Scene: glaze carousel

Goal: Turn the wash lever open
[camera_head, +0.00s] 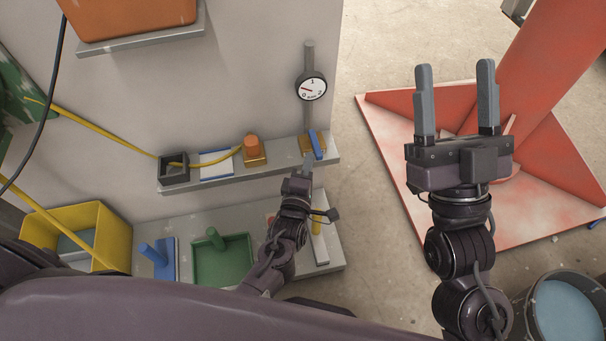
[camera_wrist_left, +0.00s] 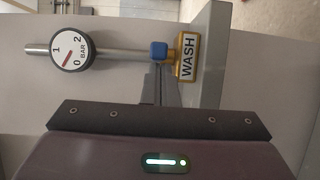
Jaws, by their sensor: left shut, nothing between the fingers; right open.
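The wash lever (camera_head: 316,144) is a blue handle on a brass valve block (camera_head: 306,142) at the right end of the upper shelf, under a pipe. In the left wrist view the blue lever (camera_wrist_left: 158,50) shows end-on beside the block labelled WASH (camera_wrist_left: 187,57). My left gripper (camera_head: 307,164) is shut and empty, just in front of and below the lever. In the left wrist view its fingers (camera_wrist_left: 165,85) point at the valve; whether they touch the lever I cannot tell. My right gripper (camera_head: 456,68) is open and empty, off to the right above the floor.
A pressure gauge (camera_head: 312,87) sits on the pipe above the valve. The upper shelf (camera_head: 285,156) also holds an orange knob (camera_head: 252,146) and a black holder (camera_head: 174,168). Below are a green tray (camera_head: 221,260) and yellow bin (camera_head: 113,238). A red base plate (camera_head: 400,120) stands right.

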